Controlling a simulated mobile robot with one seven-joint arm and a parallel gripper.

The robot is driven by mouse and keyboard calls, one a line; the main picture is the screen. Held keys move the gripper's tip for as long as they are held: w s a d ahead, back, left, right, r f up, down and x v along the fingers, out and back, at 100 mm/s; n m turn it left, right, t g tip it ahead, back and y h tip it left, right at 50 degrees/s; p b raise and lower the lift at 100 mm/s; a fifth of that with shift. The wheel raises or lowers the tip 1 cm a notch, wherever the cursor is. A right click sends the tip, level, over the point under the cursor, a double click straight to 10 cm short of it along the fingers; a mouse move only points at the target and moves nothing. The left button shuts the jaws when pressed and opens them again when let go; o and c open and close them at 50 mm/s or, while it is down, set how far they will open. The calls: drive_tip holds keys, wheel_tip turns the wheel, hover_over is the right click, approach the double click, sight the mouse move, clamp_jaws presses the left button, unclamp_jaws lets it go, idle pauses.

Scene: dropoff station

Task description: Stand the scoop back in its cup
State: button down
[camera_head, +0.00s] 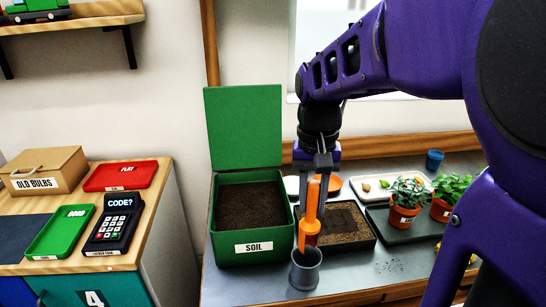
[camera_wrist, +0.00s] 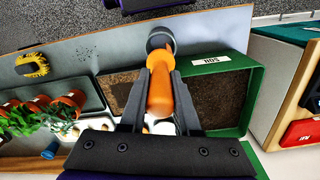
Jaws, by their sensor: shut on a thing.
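An orange scoop (camera_head: 311,205) hangs roughly upright, handle up, in my gripper (camera_head: 322,168). In the wrist view, the two dark fingers of my gripper (camera_wrist: 161,65) are shut on the orange scoop (camera_wrist: 160,92). A grey cup (camera_head: 305,271) stands near the front edge of the bench, directly below the scoop in the picture. The scoop's lower end overlaps the cup's mouth; I cannot tell whether it is inside the rim or above it. In the wrist view the grey cup (camera_wrist: 160,36) shows just beyond the scoop's end, partly hidden by it.
A green soil box (camera_head: 252,254) with its lid up stands left of the cup. A dark soil-filled tray (camera_head: 366,240) lies behind it to the right. Potted plants (camera_head: 405,204) and a blue cup (camera_head: 434,159) are farther right.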

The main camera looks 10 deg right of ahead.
sight(311, 217)
drive_tip(key=shift+f, duration=0.2)
drive_tip(key=shift+f+b, duration=0.35)
drive_tip(key=shift+f, duration=0.25)
idle(0.4)
drive_tip(key=shift+f+b, duration=0.3)
drive_tip(key=shift+f, duration=0.4)
drive_tip(key=shift+f+b, duration=0.3)
drive_tip(key=shift+b, duration=0.05)
drive_tip(key=shift+f, duration=0.3)
idle(0.5)
drive_tip(key=shift+f+b, duration=0.3)
drive_tip(key=shift+f, duration=0.15)
idle(0.4)
